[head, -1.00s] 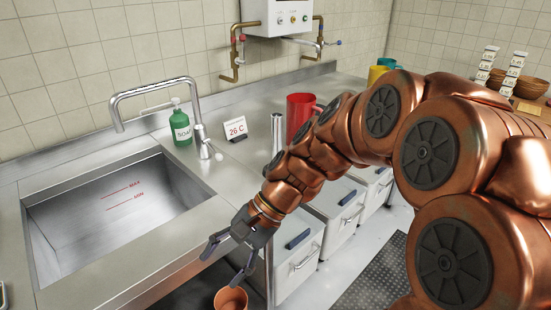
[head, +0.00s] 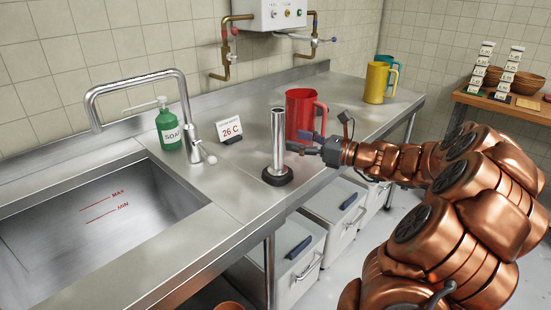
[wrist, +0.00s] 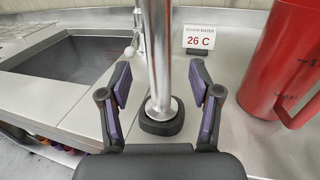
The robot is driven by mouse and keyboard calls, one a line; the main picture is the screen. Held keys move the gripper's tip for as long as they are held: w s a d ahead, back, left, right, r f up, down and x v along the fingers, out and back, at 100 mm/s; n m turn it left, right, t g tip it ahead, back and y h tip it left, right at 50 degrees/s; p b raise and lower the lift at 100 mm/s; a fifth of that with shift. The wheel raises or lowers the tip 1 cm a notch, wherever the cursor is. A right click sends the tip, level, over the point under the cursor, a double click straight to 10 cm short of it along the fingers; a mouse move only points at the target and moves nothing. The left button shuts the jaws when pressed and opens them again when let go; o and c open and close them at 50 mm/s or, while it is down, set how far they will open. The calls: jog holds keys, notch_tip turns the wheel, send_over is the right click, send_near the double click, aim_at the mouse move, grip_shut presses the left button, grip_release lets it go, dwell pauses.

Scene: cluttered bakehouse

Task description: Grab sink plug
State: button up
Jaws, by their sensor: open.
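The sink plug appears to be the upright steel tube (head: 278,140) on a dark round base (head: 277,176), standing on the steel counter right of the basin. My gripper (head: 303,143) is open, just right of the tube in the head view, fingers pointing at it. In the wrist view, the tube (wrist: 158,55) and its base (wrist: 161,122) show between the two spread fingers of my gripper (wrist: 160,85). I see no finger pressing on the tube. The sink basin (head: 100,215), with MAX and MIN marks, looks empty.
A red jug (head: 301,112) stands close behind my gripper. A temperature sign (head: 230,130), green soap bottle (head: 169,130) and tap (head: 190,115) stand behind and left of the tube. Yellow and teal jugs are farther back.

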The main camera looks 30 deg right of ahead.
aim_at(278, 135)
jog(key=shift+p+x, duration=0.3)
jog(key=shift+x, duration=2.9)
jog(key=shift+r, duration=0.2)
grip_shut()
